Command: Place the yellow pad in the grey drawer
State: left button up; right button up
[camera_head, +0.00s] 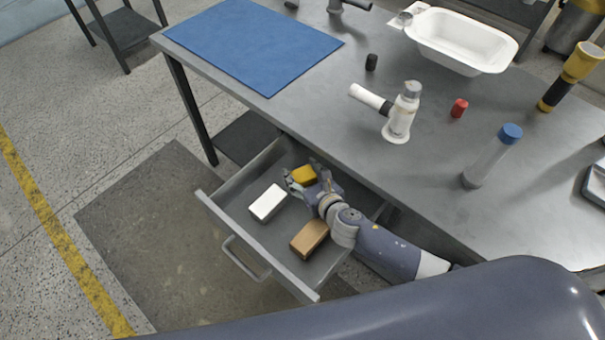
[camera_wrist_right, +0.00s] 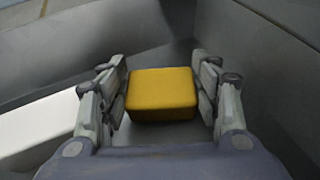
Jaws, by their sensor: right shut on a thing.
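The yellow pad (camera_head: 303,175) is inside the open grey drawer (camera_head: 232,215), near its back. In the right wrist view the yellow pad (camera_wrist_right: 162,94) sits between the two fingers of my right gripper (camera_wrist_right: 160,100). My right gripper (camera_head: 304,184) reaches down into the drawer and is shut on the pad. Whether the pad touches the drawer floor is hard to tell. My left gripper is not in view.
A white block (camera_head: 267,203) and a brown block (camera_head: 309,239) lie in the drawer. The white block (camera_wrist_right: 35,130) is left of the gripper in the wrist view. The table (camera_head: 320,120) above holds a blue mat (camera_head: 252,42), a white tub (camera_head: 460,45) and bathroom fittings.

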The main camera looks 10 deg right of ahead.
jog(key=shift+w+f, duration=0.1)
jog(key=shift+w, duration=0.1)
jog(key=shift+f, duration=0.2)
jog(key=o, duration=0.6)
jog(key=shift+r, duration=0.1)
jog(key=shift+r, duration=0.2)
jog(key=v, duration=0.7)
jog(key=shift+s+p, duration=0.25)
jog(key=shift+p, duration=0.1)
